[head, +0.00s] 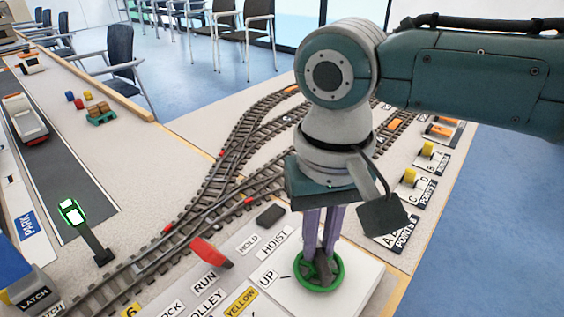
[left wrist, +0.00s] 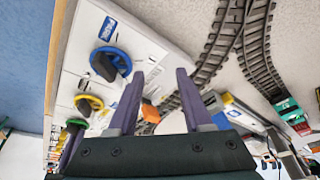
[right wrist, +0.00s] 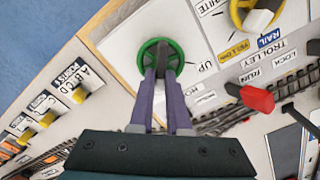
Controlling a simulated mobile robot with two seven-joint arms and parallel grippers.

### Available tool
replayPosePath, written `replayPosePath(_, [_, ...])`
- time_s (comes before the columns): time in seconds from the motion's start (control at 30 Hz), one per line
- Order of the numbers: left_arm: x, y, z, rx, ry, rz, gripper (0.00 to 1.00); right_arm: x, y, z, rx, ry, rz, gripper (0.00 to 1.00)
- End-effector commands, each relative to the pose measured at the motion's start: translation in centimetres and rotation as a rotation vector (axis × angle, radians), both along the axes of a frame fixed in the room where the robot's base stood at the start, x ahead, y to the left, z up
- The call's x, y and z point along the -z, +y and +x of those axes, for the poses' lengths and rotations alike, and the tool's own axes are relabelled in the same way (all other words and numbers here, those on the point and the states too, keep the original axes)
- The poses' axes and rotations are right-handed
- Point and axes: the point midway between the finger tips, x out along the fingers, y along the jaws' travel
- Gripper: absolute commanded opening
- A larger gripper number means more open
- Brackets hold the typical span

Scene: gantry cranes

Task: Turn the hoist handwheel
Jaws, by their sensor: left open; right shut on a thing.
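The hoist handwheel is a green ring (head: 318,289) on a white panel near the HOIST and UP labels. My right gripper (head: 322,262) reaches down onto it from above, its purple fingers shut on a dark part at the wheel's middle. In the right wrist view the wheel's green rim (right wrist: 141,58) shows around the two fingertips (right wrist: 159,73); the exact grip is partly hidden by the fingers. My left gripper (left wrist: 156,76) is open and empty in its own wrist view, and is out of the head view. A green wheel (left wrist: 76,122) shows partly there.
A red lever (head: 208,252) stands left of the wheel, beside the RUN label. Blue (left wrist: 122,57) and yellow (left wrist: 82,98) wheels sit on the same panel. Model rail tracks (head: 215,185) run behind. Yellow point switches (head: 409,177) stand at the right.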

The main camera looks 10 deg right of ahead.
Motion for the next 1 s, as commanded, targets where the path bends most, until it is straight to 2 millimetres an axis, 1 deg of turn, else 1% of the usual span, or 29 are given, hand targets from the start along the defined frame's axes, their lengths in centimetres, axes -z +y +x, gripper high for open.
replayPosePath(0.37, [-0.1,0.2,0.0,0.005,0.0,0.009,0.5,-0.1,0.0,0.0,-0.005,0.0,0.0,0.0])
replayPosePath(0.57, [-0.7,0.3,0.0,0.007,0.0,0.011,0.5,-0.2,0.1,0.0,-0.057,0.0,0.0,0.0])
replayPosePath(0.77, [-1.9,0.3,0.0,0.006,0.001,0.01,0.5,-0.3,0.2,-0.1,-0.183,0.002,0.0,0.0])
replayPosePath(1.0, [-3.3,0.2,0.0,0.006,0.001,0.008,0.5,-0.3,0.5,-0.1,-0.385,0.002,0.001,0.0])
